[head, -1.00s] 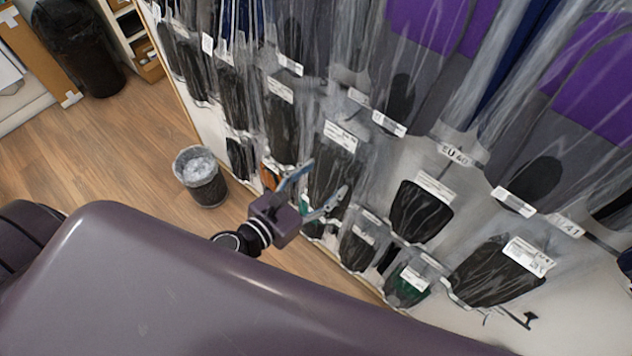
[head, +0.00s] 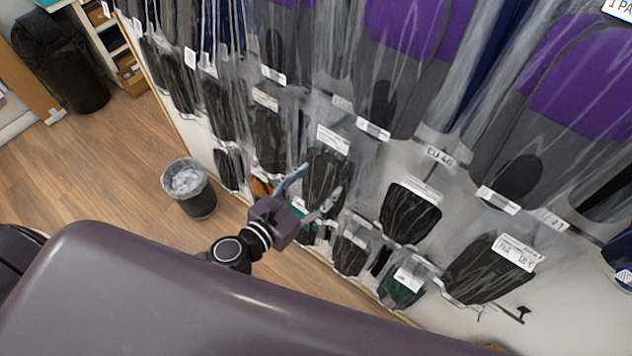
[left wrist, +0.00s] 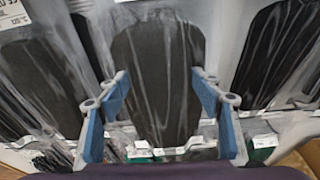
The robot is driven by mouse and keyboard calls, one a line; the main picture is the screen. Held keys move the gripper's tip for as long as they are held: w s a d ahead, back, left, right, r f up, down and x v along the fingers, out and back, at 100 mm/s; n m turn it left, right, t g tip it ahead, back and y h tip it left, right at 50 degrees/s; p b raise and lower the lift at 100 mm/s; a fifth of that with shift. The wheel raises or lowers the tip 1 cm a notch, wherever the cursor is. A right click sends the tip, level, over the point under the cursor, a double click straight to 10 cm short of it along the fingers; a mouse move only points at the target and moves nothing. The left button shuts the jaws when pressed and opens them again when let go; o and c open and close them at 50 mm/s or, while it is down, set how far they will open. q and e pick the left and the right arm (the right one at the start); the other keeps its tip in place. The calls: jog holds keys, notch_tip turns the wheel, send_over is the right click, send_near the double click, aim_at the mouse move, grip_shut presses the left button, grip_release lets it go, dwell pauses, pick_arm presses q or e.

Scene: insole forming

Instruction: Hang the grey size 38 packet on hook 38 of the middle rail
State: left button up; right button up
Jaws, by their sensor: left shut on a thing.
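My left gripper (head: 318,185) is in front of the lower part of the packet wall. Its blue-padded fingers are shut on a clear packet with a dark grey insole (head: 326,166), which has a white label at its top. In the left wrist view, the dark insole (left wrist: 155,75) stands upright between the two fingers (left wrist: 160,95). I cannot read its size. The rail carries tags EU 40 (head: 440,155) and EU 41 (head: 553,220) to the right. I cannot make out hook 38 or its tag behind the hanging packets. My right gripper is not in view.
Many clear packets hang close around the gripper, including a dark one (head: 411,212) to the right and large purple-grey ones (head: 400,50) above. A bare hook (head: 515,315) sticks out at lower right. A wire bin (head: 189,188) stands on the open wooden floor.

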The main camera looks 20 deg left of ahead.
pick_arm(q)
jog(key=o, duration=1.3)
jog(key=shift+c, duration=0.2)
jog(key=v, duration=1.2)
jog(key=shift+f, duration=0.15)
